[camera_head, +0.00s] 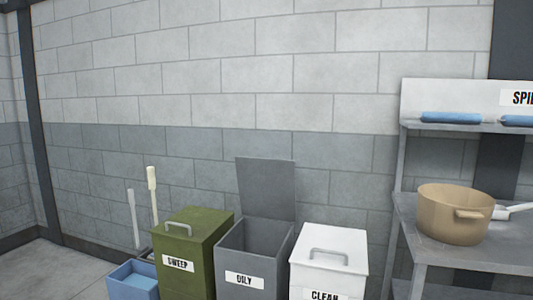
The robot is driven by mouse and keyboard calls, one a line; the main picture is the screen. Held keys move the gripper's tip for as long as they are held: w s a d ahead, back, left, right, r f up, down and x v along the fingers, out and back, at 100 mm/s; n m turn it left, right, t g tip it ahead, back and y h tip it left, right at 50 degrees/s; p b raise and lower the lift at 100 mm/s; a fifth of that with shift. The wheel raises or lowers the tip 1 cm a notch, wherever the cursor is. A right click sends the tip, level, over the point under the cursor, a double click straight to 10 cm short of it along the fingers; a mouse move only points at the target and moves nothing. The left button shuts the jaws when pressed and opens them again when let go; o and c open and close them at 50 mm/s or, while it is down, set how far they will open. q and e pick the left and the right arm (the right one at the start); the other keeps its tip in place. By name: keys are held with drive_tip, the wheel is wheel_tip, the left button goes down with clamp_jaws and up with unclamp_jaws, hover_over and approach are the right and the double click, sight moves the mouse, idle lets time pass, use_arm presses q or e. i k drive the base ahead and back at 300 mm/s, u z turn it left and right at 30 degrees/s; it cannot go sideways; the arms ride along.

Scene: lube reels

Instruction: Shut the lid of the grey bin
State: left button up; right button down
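The grey bin (230,272) stands against the wall in the lower middle, with a white label reading "OILY". Its lid (265,188) is open and stands upright at the bin's back edge, leaning slightly on the wall side. The top opening shows and the inside looks empty as far as I can see; the bin's bottom is out of frame. Neither of my grippers shows in the head view.
A green bin (196,243) labelled "SWEEP" and a white bin (330,250) labelled "CLEAN" flank it, both lidded. A blue tub (134,280) is at left. Shelves (470,262) at right hold a tan pot (455,214). Floor at far left is clear.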

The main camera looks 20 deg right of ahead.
sight(266, 187)
drive_tip(key=u, duration=0.55)
drive_tip(key=i, duration=1.85)
drive_tip(key=z, duration=0.55)
